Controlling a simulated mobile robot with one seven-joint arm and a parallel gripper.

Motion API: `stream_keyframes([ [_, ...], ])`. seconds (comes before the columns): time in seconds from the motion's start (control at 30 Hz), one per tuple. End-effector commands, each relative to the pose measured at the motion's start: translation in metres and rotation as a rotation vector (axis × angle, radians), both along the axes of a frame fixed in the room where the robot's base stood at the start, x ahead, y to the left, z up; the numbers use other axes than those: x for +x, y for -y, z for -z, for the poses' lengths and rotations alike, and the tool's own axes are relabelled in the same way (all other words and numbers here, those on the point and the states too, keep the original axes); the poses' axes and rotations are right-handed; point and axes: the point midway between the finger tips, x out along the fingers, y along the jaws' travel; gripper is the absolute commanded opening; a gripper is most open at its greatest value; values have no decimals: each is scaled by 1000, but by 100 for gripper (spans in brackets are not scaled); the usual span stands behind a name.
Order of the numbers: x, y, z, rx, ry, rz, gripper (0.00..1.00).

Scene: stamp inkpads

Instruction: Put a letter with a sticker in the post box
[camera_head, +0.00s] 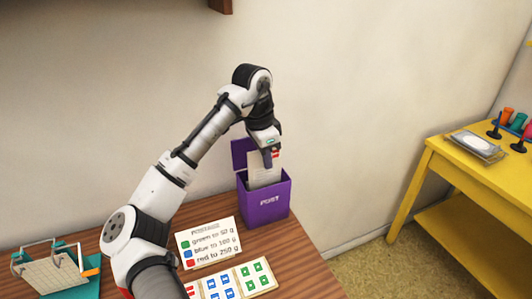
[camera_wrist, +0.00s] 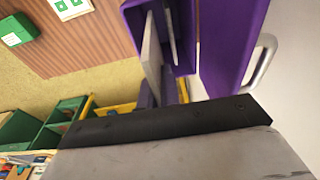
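My gripper (camera_head: 268,158) is above the box, pointing down, shut on the letter's upper part. In the wrist view the letter (camera_wrist: 152,55) shows edge-on between the fingers (camera_wrist: 157,95), beside the purple box wall (camera_wrist: 222,45). The letter's lower end is hidden inside the box.
A postage sign (camera_head: 209,243) pairs green, blue and red with weights. Sticker sheets (camera_head: 238,281) lie before it. A scale-like stand with a teal base (camera_head: 70,283) is at the left. A yellow table (camera_head: 470,175) stands apart at the right. The wall is close behind the box.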

Motion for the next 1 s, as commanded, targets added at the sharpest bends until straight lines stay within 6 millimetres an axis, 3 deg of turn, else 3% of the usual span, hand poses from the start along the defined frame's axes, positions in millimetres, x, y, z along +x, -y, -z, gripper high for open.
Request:
stream_keyframes([
  [0.4,0,0,4,0,0,0,0],
  [0.43,0,0,4,0,0,0,9],
  [0.6,0,0,4,0,0,0,30],
  [1.0,0,0,-3,0,0,0,30],
])
